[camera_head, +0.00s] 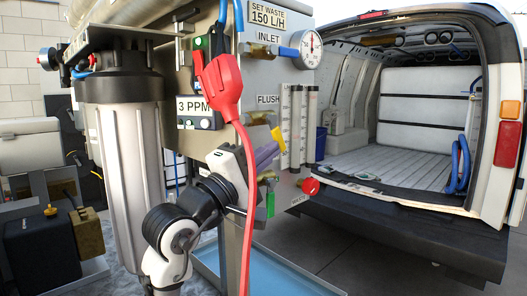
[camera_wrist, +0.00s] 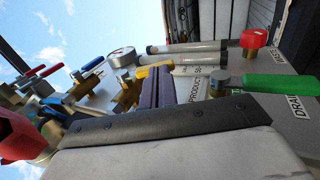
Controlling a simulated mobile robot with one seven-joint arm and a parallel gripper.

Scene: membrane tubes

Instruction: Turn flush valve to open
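The flush valve shows a yellow handle (camera_head: 278,138) on the panel below the FLUSH label (camera_head: 268,99). In the wrist view, the yellow handle (camera_wrist: 153,69) sits on a brass body. My gripper (camera_head: 277,149) has purple fingers that reach the panel just below the yellow handle. In the wrist view my fingertips (camera_wrist: 151,79) are right at the handle, with the handle partly beyond them. The fingers look close together. I cannot tell whether they touch or grip the handle, or how wide the gap between them is.
A red clamp (camera_head: 221,84) with a red cable hangs left of my gripper. A green handle (camera_wrist: 257,83) and red knob (camera_head: 310,186) are nearby. Clear flow tubes (camera_head: 296,125) and a gauge (camera_head: 307,48) are on the panel. An open van (camera_head: 420,110) stands behind.

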